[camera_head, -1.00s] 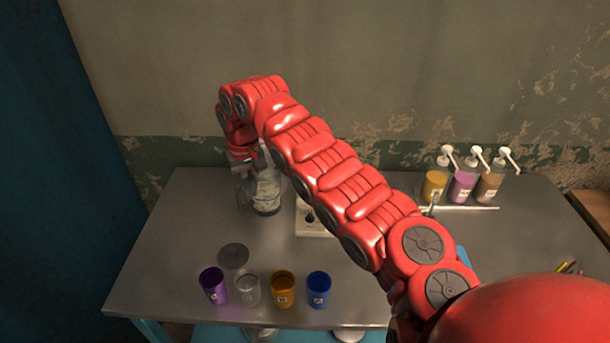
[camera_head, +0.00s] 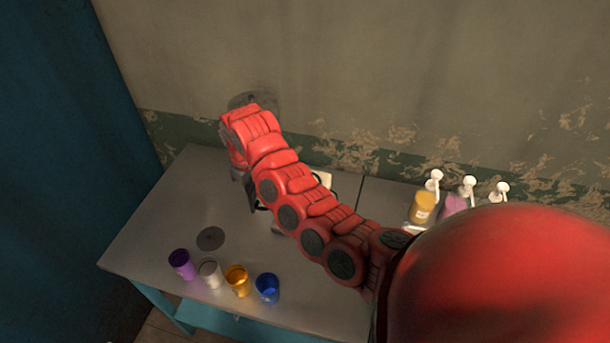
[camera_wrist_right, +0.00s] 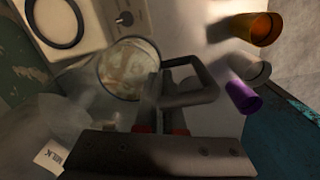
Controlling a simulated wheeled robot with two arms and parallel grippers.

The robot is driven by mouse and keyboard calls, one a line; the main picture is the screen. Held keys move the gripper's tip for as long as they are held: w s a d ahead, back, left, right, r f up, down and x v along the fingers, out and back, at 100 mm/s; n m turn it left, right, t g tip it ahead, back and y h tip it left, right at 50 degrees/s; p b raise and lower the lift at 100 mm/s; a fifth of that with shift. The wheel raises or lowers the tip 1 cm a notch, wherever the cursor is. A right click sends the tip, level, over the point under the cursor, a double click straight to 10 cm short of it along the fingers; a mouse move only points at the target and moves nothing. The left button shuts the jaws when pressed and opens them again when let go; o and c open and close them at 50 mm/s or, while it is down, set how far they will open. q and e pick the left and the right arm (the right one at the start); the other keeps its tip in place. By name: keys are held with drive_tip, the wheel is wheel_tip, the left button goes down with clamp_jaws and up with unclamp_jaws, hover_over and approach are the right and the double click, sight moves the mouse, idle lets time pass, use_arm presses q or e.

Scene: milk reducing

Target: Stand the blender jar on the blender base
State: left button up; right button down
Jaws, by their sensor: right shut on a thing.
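The blender jar (camera_wrist_right: 132,68) is clear, with a round end facing the right wrist view and a dark handle (camera_wrist_right: 205,88). My right gripper (camera_wrist_right: 168,102) is shut on the handle. In the head view the jar is mostly hidden behind my red arm; a dark round shape (camera_head: 250,99) above the arm appears to be part of it. The pale blender base (camera_wrist_right: 96,30) has a black ring and a knob, and shows beside the jar in the wrist view. Only a pale corner of it (camera_head: 324,177) shows past my arm in the head view. My left gripper is out of view.
Pump bottles (camera_head: 423,207) stand at right. A wall is behind the table.

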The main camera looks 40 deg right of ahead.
drive_tip(key=s+d+p, duration=0.3)
drive_tip(key=s, duration=0.3)
drive_tip(key=w+d+f+b, duration=0.1)
drive_tip(key=w+d+b, duration=0.1)
drive_tip(key=d, duration=0.2)
drive_tip(key=w+d+f+b, duration=0.2)
drive_tip(key=w+d, duration=0.1)
drive_tip(key=d, duration=0.2)
drive_tip(key=w+d+f+b, duration=0.1)
drive_tip(key=w+d+b, duration=0.1)
drive_tip(key=w+d, duration=0.1)
drive_tip(key=shift+w+d+f+b, duration=0.25)
drive_tip(key=shift+d+f+b, duration=0.15)
drive_tip(key=shift+d, duration=0.35)
drive_tip(key=shift+f, duration=0.3)
drive_tip(key=shift+f, duration=0.1)
